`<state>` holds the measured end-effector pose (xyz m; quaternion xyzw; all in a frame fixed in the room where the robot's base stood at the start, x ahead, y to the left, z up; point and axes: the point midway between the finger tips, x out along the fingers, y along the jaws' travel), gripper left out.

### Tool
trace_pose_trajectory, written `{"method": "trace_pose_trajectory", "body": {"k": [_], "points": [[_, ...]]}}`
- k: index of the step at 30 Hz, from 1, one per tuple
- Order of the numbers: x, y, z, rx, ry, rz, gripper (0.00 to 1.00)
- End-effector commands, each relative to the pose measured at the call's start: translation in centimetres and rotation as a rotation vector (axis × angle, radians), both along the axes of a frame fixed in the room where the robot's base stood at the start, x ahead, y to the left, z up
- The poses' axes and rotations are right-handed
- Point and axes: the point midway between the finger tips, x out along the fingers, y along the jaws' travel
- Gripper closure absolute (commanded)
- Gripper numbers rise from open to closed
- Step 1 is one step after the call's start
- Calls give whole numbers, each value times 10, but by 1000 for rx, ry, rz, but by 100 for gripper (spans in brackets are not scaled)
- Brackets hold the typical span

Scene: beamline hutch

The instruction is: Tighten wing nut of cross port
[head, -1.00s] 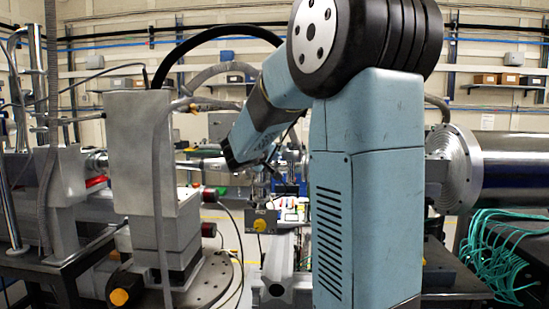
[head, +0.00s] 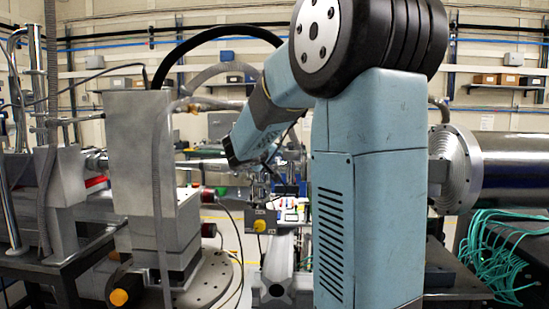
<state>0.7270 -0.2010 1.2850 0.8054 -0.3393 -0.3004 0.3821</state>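My blue arm rises in front of the camera, and its forearm slopes down to the left, ending in a dark joint. My gripper cannot be made out beyond that joint, so its fingers and anything between them are hidden. Small silver vacuum fittings (head: 292,157) show behind the arm in the middle distance. I cannot tell which of them is the cross port. No wing nut can be made out at this size.
A tall grey metal box (head: 139,150) stands close on the left, above a round drilled plate (head: 212,282). A large steel cylinder (head: 512,170) with a flange is at the right, above teal cables (head: 492,262). A small box with a yellow knob (head: 259,222) stands in the middle.

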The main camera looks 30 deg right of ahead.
Motion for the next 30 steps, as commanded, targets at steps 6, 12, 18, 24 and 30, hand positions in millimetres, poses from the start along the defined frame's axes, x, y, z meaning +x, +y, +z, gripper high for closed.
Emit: {"method": "trace_pose_trajectory", "body": {"k": [6, 12, 18, 24, 30], "points": [[0, 0, 2, -2, -2, -1, 70], [-4, 5, 4, -1, -5, 0, 70], [-22, 29, 11, -2, -5, 1, 70], [-46, 60, 19, -2, -5, 3, 70], [-67, 87, 26, -2, -2, 1, 70]]}}
